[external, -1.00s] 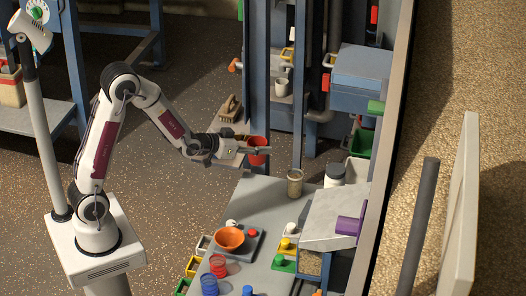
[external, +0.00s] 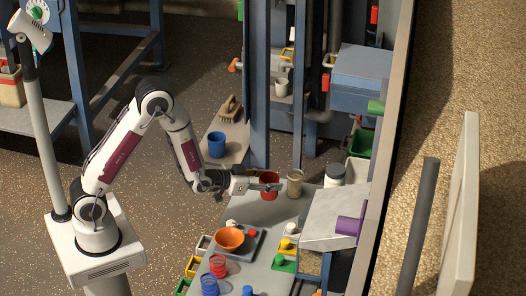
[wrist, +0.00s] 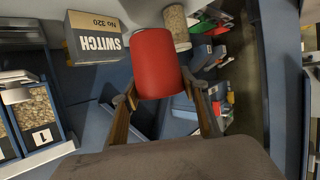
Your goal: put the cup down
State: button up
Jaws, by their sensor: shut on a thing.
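The red cup (external: 269,187) is at the back left of the grey bench, beside a tan canister (external: 295,183). My gripper (external: 268,187) is shut on the red cup from the left side. In the wrist view the red cup (wrist: 158,63) sits between my two fingers (wrist: 160,103). Whether the cup's bottom touches the bench is hard to tell.
A blue cup (external: 217,144) stands on a shelf behind my gripper. An orange bowl (external: 229,239) on a dark scale and a white jar (external: 335,174) are close by. In the wrist view a SWITCH box (wrist: 95,38) lies beyond the cup. Bare bench (external: 260,213) shows in front of the cup.

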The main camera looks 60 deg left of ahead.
jog(key=shift+w+a+r, duration=0.3)
jog(key=shift+a+r, duration=0.05)
jog(key=shift+r, duration=0.15)
jog(key=shift+f, duration=2.95)
jog(key=shift+f, duration=2.05)
jog(key=shift+f, duration=0.15)
jog(key=o, duration=1.1)
jog(key=shift+c, duration=0.2)
